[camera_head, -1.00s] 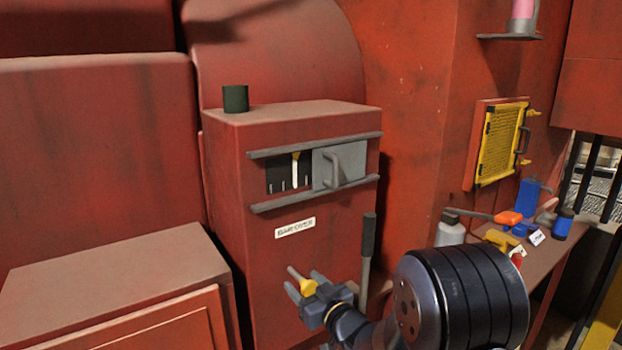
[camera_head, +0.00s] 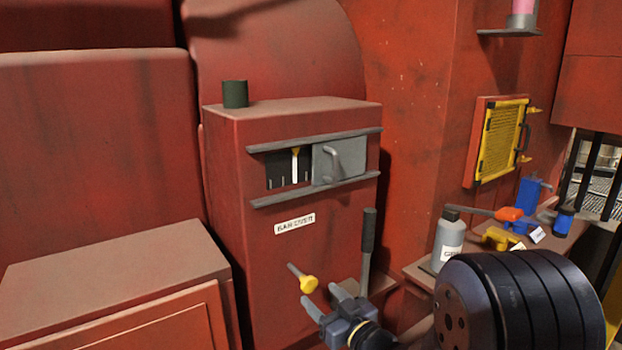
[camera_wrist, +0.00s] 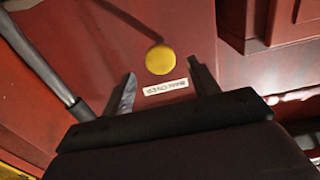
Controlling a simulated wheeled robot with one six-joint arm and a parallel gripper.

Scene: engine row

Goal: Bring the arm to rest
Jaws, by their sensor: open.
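My gripper (camera_head: 324,298) is open and empty, low in front of the red cabinet (camera_head: 262,250). A yellow knob (camera_head: 309,285) on a thin grey rod sticks out of the cabinet front, just beyond my fingertips. In the wrist view the knob (camera_wrist: 160,60) shows ahead of the gap between the two open fingers (camera_wrist: 163,86); it looks clear of them. My dark arm link fills the lower right of the head view.
A black-handled lever (camera_head: 368,235) stands right of the knob. A grey bottle (camera_head: 449,240) and several tools stand on the bench at right. The cabinet has a slot with a grey sliding cover (camera_head: 345,160). A green cup (camera_head: 235,94) is on top.

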